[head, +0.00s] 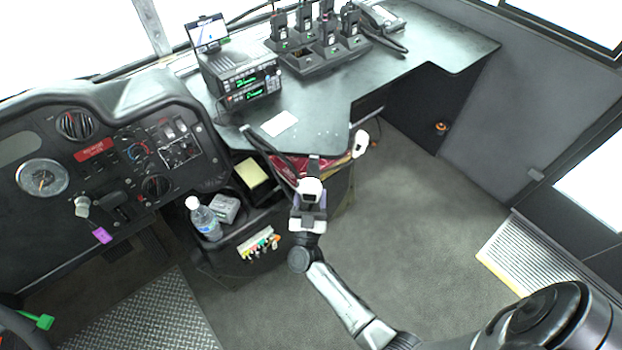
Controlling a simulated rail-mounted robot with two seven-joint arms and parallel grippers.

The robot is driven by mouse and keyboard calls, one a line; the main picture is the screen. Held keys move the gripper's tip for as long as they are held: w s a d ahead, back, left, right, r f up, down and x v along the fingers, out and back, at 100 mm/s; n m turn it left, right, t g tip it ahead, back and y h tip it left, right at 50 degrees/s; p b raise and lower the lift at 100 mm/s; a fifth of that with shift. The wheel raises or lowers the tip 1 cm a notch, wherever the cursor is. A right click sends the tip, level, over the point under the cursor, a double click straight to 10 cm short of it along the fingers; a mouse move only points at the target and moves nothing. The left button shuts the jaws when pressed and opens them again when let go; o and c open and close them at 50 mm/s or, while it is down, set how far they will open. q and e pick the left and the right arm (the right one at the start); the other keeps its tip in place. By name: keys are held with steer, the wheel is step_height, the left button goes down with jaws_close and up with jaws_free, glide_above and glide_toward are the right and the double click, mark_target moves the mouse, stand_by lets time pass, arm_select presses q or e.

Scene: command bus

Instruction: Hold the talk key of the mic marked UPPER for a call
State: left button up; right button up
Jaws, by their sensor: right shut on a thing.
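Two stacked black radios (250,82) with lit green displays stand on the desk. My right gripper (313,172) is at the front edge of the desk, over the side console. It is shut on a dark thing that its own fingers and wrist mostly hide. A black lead or strap (268,148) runs from the desk edge down toward this gripper. I cannot make out a mic body, a talk key or an UPPER mark. My left gripper is not in view.
A charger rack (318,62) with several handhelds stands at the back of the desk (400,88). A white card (280,123) lies near its front edge. Below are a red folder (285,170), a water bottle (203,217) and a yellow pad (251,173). The right-hand floor (410,215) is clear.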

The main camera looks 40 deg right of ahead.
steer(key=shift+s+a+r, duration=0.1)
steer(key=shift+s+a, duration=0.2)
steer(key=shift+a, duration=0.1)
